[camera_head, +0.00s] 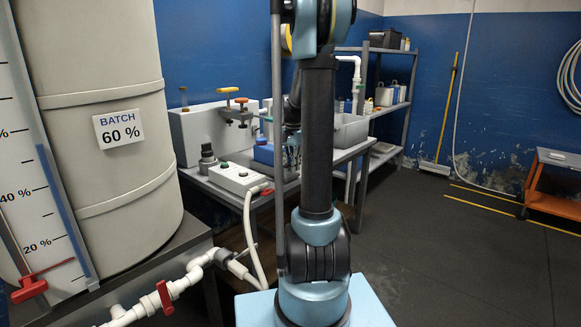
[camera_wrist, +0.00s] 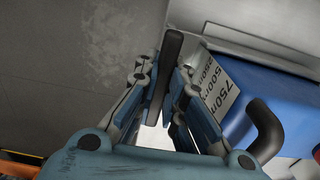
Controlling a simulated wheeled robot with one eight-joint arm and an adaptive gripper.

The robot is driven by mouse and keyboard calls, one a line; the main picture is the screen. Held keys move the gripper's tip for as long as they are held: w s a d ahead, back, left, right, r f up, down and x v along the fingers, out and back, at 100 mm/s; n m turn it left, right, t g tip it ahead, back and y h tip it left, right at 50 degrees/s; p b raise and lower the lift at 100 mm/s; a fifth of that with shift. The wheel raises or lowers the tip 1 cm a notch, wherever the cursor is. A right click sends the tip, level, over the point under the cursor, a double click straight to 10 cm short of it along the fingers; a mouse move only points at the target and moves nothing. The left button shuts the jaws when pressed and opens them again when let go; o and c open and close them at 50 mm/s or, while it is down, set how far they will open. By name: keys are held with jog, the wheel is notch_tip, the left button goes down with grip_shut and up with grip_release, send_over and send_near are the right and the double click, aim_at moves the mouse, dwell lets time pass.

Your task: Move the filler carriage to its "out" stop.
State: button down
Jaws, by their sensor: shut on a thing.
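In the wrist view my gripper (camera_wrist: 166,88) is shut on a dark upright bar (camera_wrist: 171,48), which runs between its blue-grey fingers. I cannot tell what the bar's hidden lower end joins. A black curved handle (camera_wrist: 264,125) stands in front of the block. In the head view a blue body (camera_head: 263,154) shows on the bench left of my arm, which hides most of my gripper. I cannot make out the "out" stop or its marking.
A white control box (camera_head: 238,178) with buttons sits on the bench's near end. A grey housing with valve knobs (camera_head: 228,91) stands behind it. The large batch tank (camera_head: 105,150) and white pipes are at left. Open floor (camera_head: 430,245) lies to the right.

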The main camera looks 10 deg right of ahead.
jog(key=c, duration=1.7)
grip_release()
jog(key=shift+s+d, duration=0.2)
jog(key=shift+a, duration=0.1)
jog(key=shift+w+r, duration=0.1)
jog(key=shift+r, duration=0.55)
notch_tip(320, 180, up, 11)
jog(key=shift+f, duration=0.2)
jog(key=s+a+f+n+t, duration=0.1)
jog(key=s+a+f+n, duration=0.15)
jog(key=s, duration=0.75)
jog(key=s+a+f+n, duration=0.2)
jog(key=s+a+n, duration=0.1)
jog(key=s, duration=0.7)
jog(key=s+f+n, duration=0.1)
jog(key=s+f, duration=0.3)
jog(key=s+a+f+n, duration=0.1)
jog(key=s+f+n, duration=0.1)
jog(key=s+f, duration=0.2)
jog(key=s+a+f+n+t, duration=0.1)
jog(key=s+f+n, duration=0.1)
jog(key=s+f, duration=0.2)
jog(key=shift+s+a+f+n, duration=0.1)
jog(key=shift+s+f+n, duration=0.1)
jog(key=shift+s, duration=0.4)
jog(key=shift+s+f+n, duration=0.1)
jog(key=shift+s+f, duration=0.1)
jog(key=shift+s, duration=0.4)
